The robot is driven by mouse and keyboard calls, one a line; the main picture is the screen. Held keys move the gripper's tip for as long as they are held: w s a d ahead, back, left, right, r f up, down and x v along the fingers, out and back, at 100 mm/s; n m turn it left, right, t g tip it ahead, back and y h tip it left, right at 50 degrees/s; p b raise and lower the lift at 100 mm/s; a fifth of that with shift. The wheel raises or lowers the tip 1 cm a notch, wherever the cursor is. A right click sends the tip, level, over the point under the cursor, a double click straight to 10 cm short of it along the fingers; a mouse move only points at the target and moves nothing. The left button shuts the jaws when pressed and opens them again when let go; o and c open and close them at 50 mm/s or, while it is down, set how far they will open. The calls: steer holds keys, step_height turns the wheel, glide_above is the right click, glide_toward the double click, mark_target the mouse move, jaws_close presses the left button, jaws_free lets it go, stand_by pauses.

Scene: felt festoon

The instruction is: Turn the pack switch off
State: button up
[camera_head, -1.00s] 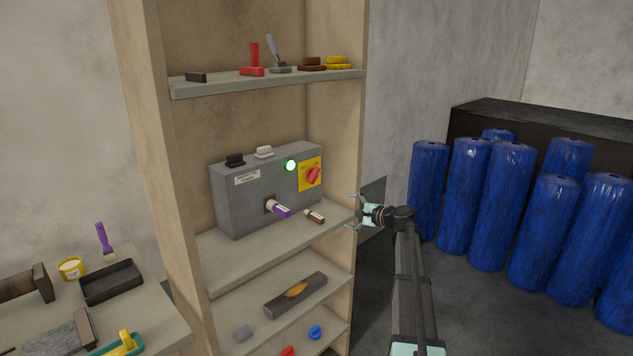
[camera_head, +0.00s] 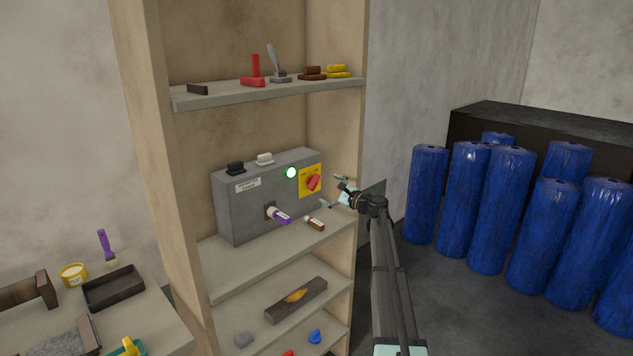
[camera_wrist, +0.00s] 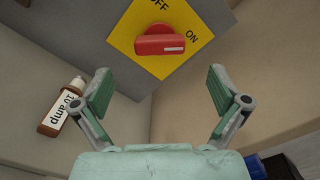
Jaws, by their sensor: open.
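The pack switch is a red rotary knob (camera_head: 313,182) on a yellow plate (camera_head: 304,191), on the front of a grey box (camera_head: 240,208) on the middle shelf. In the wrist view the knob (camera_wrist: 160,44) lies crosswise, its white mark at the right end, on the side of the word ON. OFF shows at the plate's top edge, partly cut off. A green lamp (camera_head: 291,172) glows left of the plate. My gripper (camera_head: 332,190) is open and empty, just right of the plate. In the wrist view its fingers (camera_wrist: 160,90) are spread below the knob, apart from it.
A brown cartridge (camera_head: 314,222) marked 10 amp lies on the shelf (camera_head: 220,262) near the box. A purple-labelled piece (camera_head: 279,215) sticks out of the box front. The cabinet's right side wall (camera_head: 342,125) stands close to my gripper. Blue rolls (camera_head: 505,200) stand at right.

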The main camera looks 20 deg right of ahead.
mark_target(317, 183)
steer(key=p+x, duration=0.1)
steer(key=x, duration=0.6)
steer(key=shift+w+p, duration=0.2)
steer(key=shift+p, duration=0.2)
steer(key=c, duration=1.2)
